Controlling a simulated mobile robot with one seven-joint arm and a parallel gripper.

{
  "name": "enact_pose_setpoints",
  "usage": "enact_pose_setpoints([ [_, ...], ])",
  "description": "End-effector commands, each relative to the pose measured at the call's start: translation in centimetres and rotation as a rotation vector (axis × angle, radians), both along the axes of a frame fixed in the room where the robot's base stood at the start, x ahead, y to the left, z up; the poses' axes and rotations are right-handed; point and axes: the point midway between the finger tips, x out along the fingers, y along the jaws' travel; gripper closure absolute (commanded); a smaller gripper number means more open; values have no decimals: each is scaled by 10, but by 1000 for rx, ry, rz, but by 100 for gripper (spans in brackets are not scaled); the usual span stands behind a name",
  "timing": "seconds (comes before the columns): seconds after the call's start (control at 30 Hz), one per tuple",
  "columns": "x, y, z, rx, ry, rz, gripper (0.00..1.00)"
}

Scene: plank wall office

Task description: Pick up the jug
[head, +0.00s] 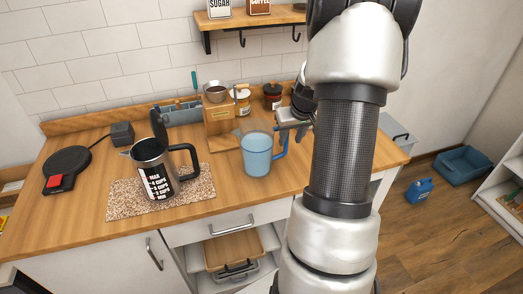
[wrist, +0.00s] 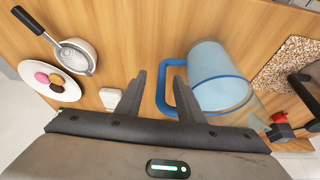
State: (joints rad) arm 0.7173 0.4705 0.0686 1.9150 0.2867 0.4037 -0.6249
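The jug (head: 257,158) is a translucent blue pitcher standing upright on the wooden counter, with its blue handle toward the right. In the wrist view the jug (wrist: 222,80) lies right of centre, and its handle (wrist: 164,92) points left, toward my fingers. My gripper (wrist: 160,95) is open, its two dark fingers apart. The outer bar of the handle appears between the fingers, with the right finger overlapping the handle loop; contact cannot be told. In the head view my gripper (head: 296,124) is just right of and behind the jug, partly hidden by my arm.
A steel kettle (head: 151,178) stands on a speckled mat (head: 120,206) left of the jug. A wooden stand (head: 217,122) and jars (head: 272,97) are behind. The wrist view shows a strainer (wrist: 76,57), a plate of macarons (wrist: 66,93) and a small white object (wrist: 110,98).

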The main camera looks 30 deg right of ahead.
Motion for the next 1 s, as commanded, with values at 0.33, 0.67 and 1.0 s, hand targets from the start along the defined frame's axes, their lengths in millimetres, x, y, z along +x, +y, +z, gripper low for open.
enact_pose_setpoints([
  [0.33,18,-1,-37,1,2,0,66],
  [0.67,18,-1,-37,1,1,0,86],
  [1.0,18,-1,-37,1,2,0,100],
])
